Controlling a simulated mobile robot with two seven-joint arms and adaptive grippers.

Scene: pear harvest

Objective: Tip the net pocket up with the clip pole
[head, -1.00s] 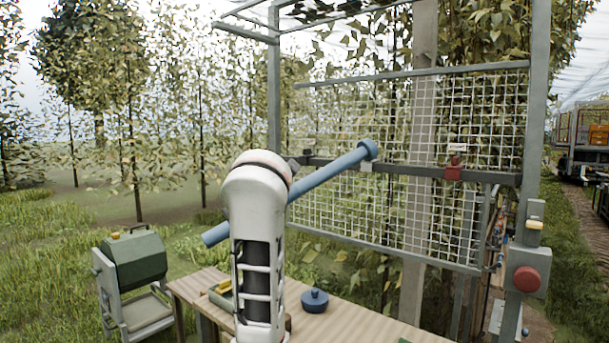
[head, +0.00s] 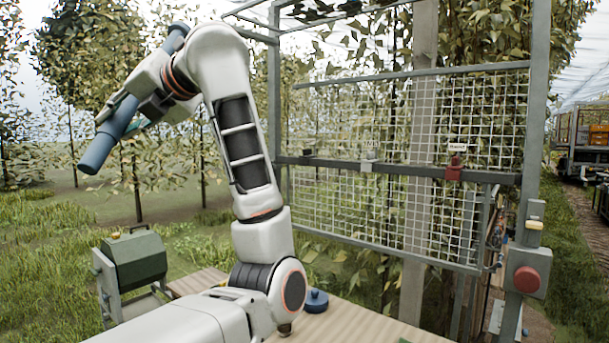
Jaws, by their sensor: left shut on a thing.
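The blue clip pole (head: 98,150) is raised at the upper left, tilted with its thick lower end to the left and its upper end behind my arm. My left gripper (head: 132,112) is shut on the pole near its middle. The white net (head: 400,215) hangs in a grey metal frame on the right, well apart from the pole. A dark bar (head: 420,170) crosses the net, with a red clip (head: 453,172) on it. I cannot tell which part of the net is the pocket. My right gripper is not in view.
A wooden table (head: 350,322) stands below the net with a blue round lidded thing (head: 316,300) on it. A green box on a stand (head: 138,260) is at the lower left. A red button (head: 527,280) sits on the right post.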

